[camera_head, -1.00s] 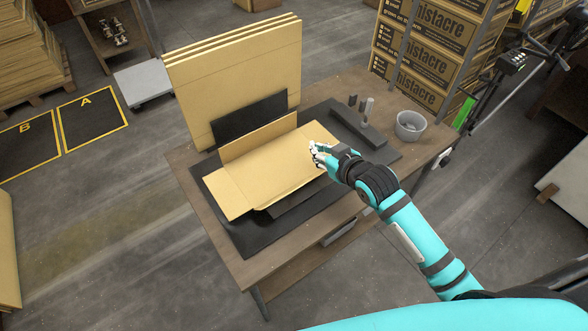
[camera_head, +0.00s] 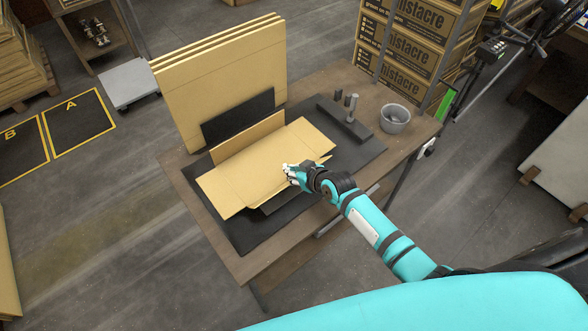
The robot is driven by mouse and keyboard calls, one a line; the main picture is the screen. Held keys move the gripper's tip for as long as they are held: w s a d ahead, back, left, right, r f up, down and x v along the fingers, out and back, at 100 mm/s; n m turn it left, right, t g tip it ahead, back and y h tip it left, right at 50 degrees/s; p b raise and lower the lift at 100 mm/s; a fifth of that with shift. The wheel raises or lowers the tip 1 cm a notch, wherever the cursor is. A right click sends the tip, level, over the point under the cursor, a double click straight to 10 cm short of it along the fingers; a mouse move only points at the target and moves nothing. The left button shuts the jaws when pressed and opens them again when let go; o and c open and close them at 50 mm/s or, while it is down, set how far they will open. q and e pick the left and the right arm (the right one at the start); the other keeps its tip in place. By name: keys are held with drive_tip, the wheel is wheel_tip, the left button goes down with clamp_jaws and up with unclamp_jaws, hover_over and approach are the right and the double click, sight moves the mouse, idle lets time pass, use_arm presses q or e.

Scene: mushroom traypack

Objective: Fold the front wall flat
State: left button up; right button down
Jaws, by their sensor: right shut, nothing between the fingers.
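A tan cardboard tray blank (camera_head: 245,177) lies on a black mat (camera_head: 232,228) on the wooden table. Its back wall (camera_head: 250,138) stands up, and its left and right end flaps lie out flat. The front wall runs along the near edge. My arm and hand partly cover it, and I cannot tell its exact angle. My right gripper (camera_head: 288,174) is shut and empty, at the front edge near the middle of the blank. I cannot tell whether it touches the cardboard. My left gripper is not in view.
A black upright plate (camera_head: 238,118) and tall cardboard sheets (camera_head: 222,80) stand behind the blank. A dark block with pegs (camera_head: 346,120) and a grey bowl (camera_head: 395,118) are at the right. Printed boxes (camera_head: 410,50) stand beyond the table.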

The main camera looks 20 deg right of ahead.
drive_tip(key=shift+s+d+f, duration=0.15)
drive_tip(key=shift+s+d, duration=0.05)
drive_tip(key=shift+s, duration=0.3)
drive_tip(key=shift+w+a+f, duration=0.1)
